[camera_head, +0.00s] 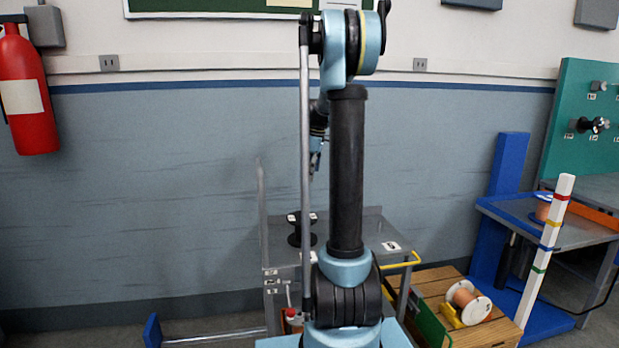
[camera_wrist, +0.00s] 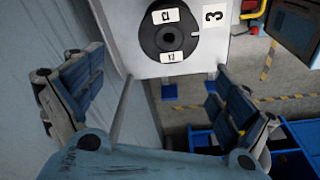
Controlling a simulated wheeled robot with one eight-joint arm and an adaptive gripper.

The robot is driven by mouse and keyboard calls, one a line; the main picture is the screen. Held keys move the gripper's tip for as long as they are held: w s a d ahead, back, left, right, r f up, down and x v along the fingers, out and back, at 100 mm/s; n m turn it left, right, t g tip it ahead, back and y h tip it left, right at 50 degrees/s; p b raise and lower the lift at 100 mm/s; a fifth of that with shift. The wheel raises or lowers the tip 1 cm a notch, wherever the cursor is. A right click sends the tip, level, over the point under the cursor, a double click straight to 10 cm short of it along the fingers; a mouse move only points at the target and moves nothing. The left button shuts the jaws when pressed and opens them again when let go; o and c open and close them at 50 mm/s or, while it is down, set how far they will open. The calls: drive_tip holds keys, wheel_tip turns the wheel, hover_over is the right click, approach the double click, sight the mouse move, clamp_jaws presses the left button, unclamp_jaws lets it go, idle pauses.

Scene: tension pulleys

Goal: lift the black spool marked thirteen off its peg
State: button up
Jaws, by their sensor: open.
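A black spool (camera_wrist: 150,40) lies flat on a grey cart top (camera_wrist: 130,50) in the wrist view, seen from above. In the head view the black spool (camera_head: 294,229) stands on the cart shelf, partly behind my arm. My gripper (camera_wrist: 160,105) is open and empty, its two blue-padded fingers wide apart, with the spool beyond them. In the head view my gripper (camera_head: 315,162) hangs above the spool, clearly apart from it. I cannot tell the peg apart from the spool's centre.
A card marked 3 (camera_wrist: 214,15) lies beside the spool. A copper-wound spool (camera_head: 467,300) sits on a wooden crate (camera_head: 430,285) at right. A striped post (camera_head: 545,255) and workbench (camera_head: 585,232) stand further right. The blue wall (camera_head: 180,180) is close behind the cart.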

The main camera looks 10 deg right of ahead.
sight(303, 215)
drive_tip(key=f, duration=0.5)
drive_tip(key=a+f, duration=0.1)
drive_tip(key=f, duration=0.5)
drive_tip(key=w+a+f, duration=0.1)
drive_tip(key=f, duration=0.5)
drive_tip(key=shift+w+a+f, duration=0.1)
drive_tip(key=shift+a+f, duration=0.05)
drive_tip(key=shift+a, duration=0.05)
drive_tip(key=c, duration=1)
drive_tip(key=shift+o, duration=0.2)
drive_tip(key=o, duration=0.8)
drive_tip(key=shift+o, duration=0.8)
drive_tip(key=shift+w, duration=0.1)
